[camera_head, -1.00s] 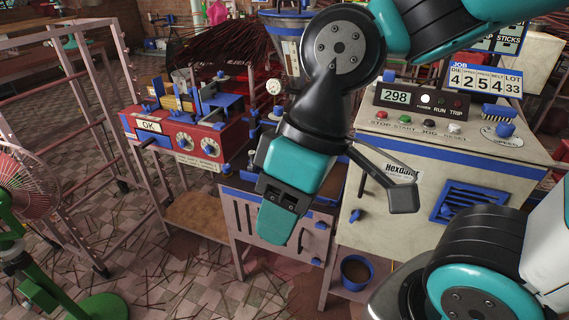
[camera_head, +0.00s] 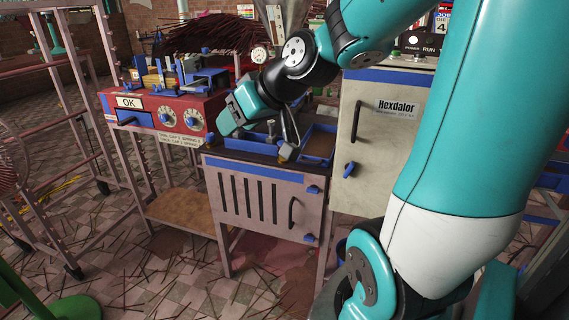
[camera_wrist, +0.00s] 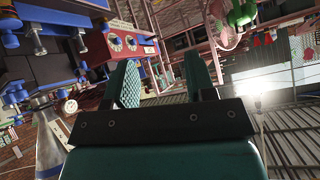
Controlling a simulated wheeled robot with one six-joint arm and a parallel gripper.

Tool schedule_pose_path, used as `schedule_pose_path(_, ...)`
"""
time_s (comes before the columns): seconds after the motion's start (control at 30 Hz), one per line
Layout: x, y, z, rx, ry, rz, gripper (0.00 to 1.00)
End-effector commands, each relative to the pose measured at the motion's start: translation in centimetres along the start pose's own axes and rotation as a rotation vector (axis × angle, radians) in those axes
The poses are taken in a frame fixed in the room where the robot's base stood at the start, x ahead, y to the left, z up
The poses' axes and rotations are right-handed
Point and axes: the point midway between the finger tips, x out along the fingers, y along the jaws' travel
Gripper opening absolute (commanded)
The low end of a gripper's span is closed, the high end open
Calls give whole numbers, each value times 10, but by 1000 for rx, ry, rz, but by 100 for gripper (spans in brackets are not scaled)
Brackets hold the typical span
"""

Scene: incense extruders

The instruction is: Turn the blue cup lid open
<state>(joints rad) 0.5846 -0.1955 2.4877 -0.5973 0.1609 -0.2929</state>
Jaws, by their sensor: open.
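I cannot make out a blue cup lid for certain in either view. My gripper (camera_head: 233,112) is above the left end of the low cabinet, just right of the red box. In the wrist view my gripper (camera_wrist: 163,82) shows two teal fingers spread apart with nothing between them. The low grey cabinet (camera_head: 245,195) has a blue-edged top with blue trays and small metal fittings, partly hidden by my arm. In the wrist view blue parts with metal bolts (camera_wrist: 38,45) lie to the upper left, outside the fingers.
The red box (camera_head: 190,110) with two dials and an OK label stands left of my gripper, close by. A taller cream cabinet (camera_head: 378,140) stands to the right. A pink rack (camera_head: 62,90) is at the left. Sticks litter the tiled floor (camera_head: 150,270).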

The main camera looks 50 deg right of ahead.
Motion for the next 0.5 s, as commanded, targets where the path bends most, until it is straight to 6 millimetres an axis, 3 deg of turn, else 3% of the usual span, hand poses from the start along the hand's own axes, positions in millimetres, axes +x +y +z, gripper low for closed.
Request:
schedule_pose_path(0.03,20,42,24,38,65,78,50)
schedule_pose_path(0.2,15,139,47,96,251,307,50)
schedule_pose_path(0.33,2,184,62,115,333,433,50)
schedule_pose_path(0.5,-8,207,69,123,373,502,50)
